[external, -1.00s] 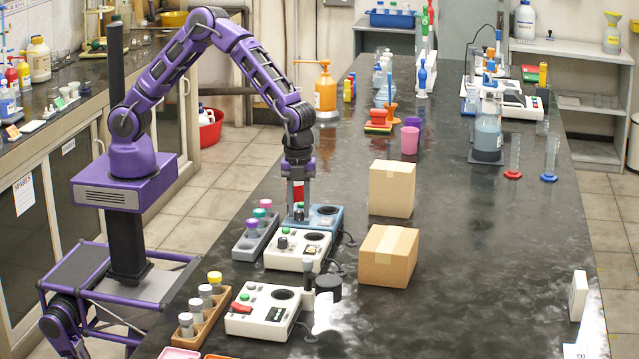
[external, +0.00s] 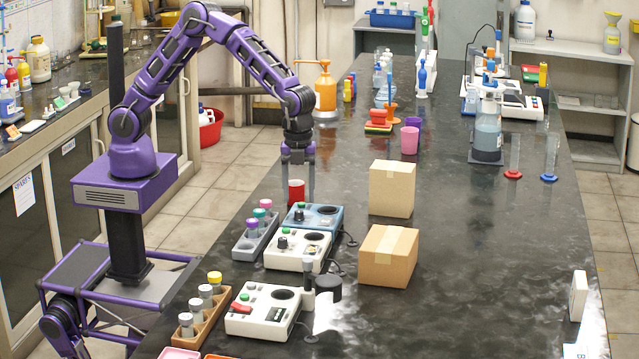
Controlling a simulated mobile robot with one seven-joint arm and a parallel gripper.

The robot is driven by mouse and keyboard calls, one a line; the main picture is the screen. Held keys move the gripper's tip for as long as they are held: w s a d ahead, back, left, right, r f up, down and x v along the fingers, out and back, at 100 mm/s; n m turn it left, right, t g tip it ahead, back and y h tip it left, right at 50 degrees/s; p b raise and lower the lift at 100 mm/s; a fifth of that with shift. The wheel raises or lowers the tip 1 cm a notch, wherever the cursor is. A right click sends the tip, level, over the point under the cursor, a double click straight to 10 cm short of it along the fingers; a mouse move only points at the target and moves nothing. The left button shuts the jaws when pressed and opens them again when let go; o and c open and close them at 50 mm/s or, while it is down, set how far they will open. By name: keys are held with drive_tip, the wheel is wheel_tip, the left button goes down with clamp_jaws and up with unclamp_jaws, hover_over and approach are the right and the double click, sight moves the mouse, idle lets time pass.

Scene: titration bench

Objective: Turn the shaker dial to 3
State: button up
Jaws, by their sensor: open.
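A blue-topped bench unit (external: 312,217) with a small dark dial (external: 299,213) and a round dark top plate stands on the black bench. A white unit (external: 298,258) with a black dial (external: 283,243) is just in front of it. Which unit is the shaker, and what the dials point at, is too small to tell. My gripper (external: 298,198) points down above the back left of the blue unit.
A rack of capped vials (external: 244,249) stands left of the units. Two cardboard boxes (external: 391,188) (external: 387,257) are to the right. Another white unit (external: 262,312) with a red switch and a vial rack (external: 187,333) are in front.

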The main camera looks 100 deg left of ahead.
sight(299, 211)
wheel_tip(299, 211, up, 13)
drive_tip(key=shift+r, duration=0.2)
idle(0.5)
